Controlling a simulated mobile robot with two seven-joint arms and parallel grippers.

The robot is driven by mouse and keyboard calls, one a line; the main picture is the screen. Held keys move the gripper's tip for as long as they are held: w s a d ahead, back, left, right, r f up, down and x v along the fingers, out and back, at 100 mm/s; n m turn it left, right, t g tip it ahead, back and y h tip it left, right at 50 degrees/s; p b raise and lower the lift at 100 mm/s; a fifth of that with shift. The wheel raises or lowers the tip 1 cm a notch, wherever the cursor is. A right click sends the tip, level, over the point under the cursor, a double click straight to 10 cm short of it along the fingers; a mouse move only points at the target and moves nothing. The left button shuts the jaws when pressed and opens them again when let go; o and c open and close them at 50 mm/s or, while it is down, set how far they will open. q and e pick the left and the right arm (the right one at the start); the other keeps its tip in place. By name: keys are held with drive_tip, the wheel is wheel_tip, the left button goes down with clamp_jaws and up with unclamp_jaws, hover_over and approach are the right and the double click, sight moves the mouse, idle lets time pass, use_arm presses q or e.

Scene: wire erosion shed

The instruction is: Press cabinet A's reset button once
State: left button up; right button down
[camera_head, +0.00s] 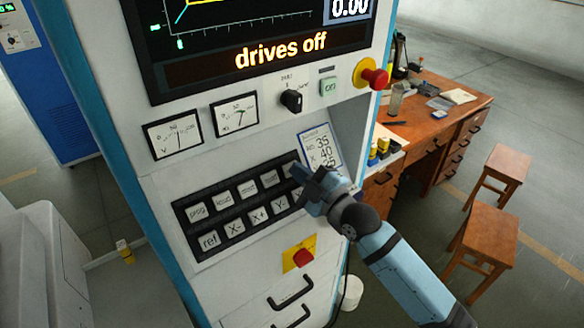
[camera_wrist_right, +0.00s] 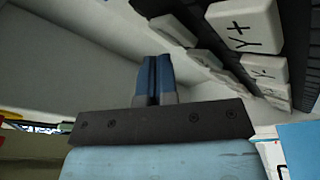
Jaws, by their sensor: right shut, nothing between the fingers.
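The cabinet (camera_head: 155,190) has a black key panel (camera_head: 190,217) with two rows of pale keys. The lower row reads ref, X-, X+ and Y-; its right end is behind my right gripper (camera_head: 305,178). Upper-row labels start with prog and load; the others are too small to read surely, so I cannot tell which is reset. My right gripper is shut and empty, its tips at the right end of the panel. In the wrist view, the shut fingers (camera_wrist_right: 156,78) point along the keys, with a Y+ key (camera_wrist_right: 244,26) at upper right. Contact cannot be told. My left gripper is not in view.
Above the panel are two dial gauges (camera_head: 173,136), a black rotary switch (camera_head: 292,100), a green "on" key (camera_head: 328,86) and a red knob (camera_head: 372,75). The screen (camera_head: 260,62) reads "drives off". A red button on yellow (camera_head: 302,257) sits below. A desk (camera_head: 440,118) stands behind.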

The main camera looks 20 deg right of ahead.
drive_tip(key=shift+r, duration=0.1)
drive_tip(key=s+r+p, duration=0.1)
drive_tip(key=s, duration=0.1)
drive_tip(key=s+d+r+p, duration=0.1)
drive_tip(key=s+p, duration=0.1)
drive_tip(key=shift+d+r, duration=0.2)
drive_tip(key=shift+r, duration=0.2)
drive_tip(key=shift+w, duration=0.1)
idle(0.4)
